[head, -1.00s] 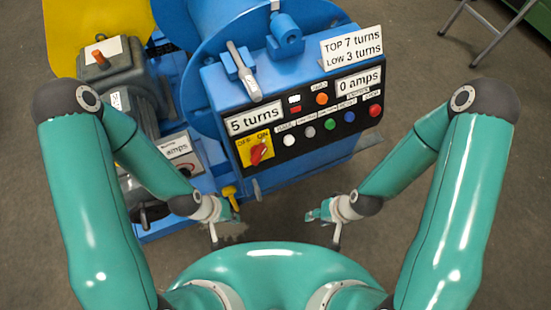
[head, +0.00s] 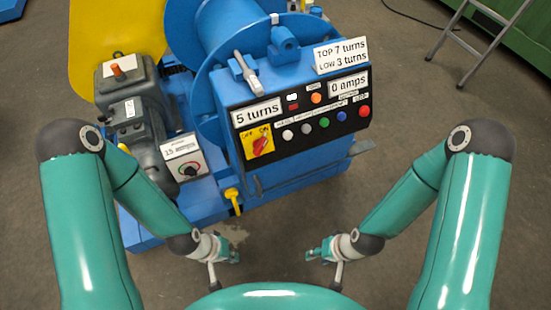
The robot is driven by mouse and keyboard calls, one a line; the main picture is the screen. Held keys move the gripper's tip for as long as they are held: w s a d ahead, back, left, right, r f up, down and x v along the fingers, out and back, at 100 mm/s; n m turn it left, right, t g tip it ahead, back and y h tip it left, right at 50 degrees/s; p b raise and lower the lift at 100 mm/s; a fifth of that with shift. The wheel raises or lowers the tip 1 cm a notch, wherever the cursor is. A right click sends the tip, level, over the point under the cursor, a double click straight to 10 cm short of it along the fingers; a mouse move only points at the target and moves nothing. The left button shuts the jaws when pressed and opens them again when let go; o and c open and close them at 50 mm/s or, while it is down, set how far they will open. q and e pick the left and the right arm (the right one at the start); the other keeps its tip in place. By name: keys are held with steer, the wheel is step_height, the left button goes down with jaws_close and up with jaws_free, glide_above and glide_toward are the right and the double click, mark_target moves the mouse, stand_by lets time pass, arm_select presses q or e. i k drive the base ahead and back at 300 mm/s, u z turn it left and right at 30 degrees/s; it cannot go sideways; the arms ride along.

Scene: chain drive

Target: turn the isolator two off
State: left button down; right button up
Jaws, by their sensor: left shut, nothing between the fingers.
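A red rotary switch (head: 261,146) sits on a yellow plate (head: 250,150) marked OFF and ON, at the lower left of the blue machine's black control panel. Its handle is tilted, with its upper end towards ON. I see no number on it, so I cannot tell if it is isolator two. My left gripper (head: 232,256) is shut and empty, low over the floor in the picture, below and apart from the switch. My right gripper (head: 314,255) is to its right, also apart from the machine; its fingers are too small to read.
The panel (head: 340,112) carries several coloured buttons. A box with a dial (head: 187,165) and a grey motor (head: 130,110) stand at the left. A yellow-handled lever (head: 234,200) sticks out low on the machine. A ladder (head: 468,55) stands upper right. Floor between is clear.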

mark_target(259, 145)
steer(key=u, duration=0.2)
steer(key=i, duration=0.55)
steer(key=z, duration=0.4)
steer(key=k, duration=0.45)
steer(key=z, duration=1.35)
steer(key=i, duration=0.55)
steer(key=z, duration=1.3)
steer(key=i, duration=0.3)
steer(key=u, duration=2.95)
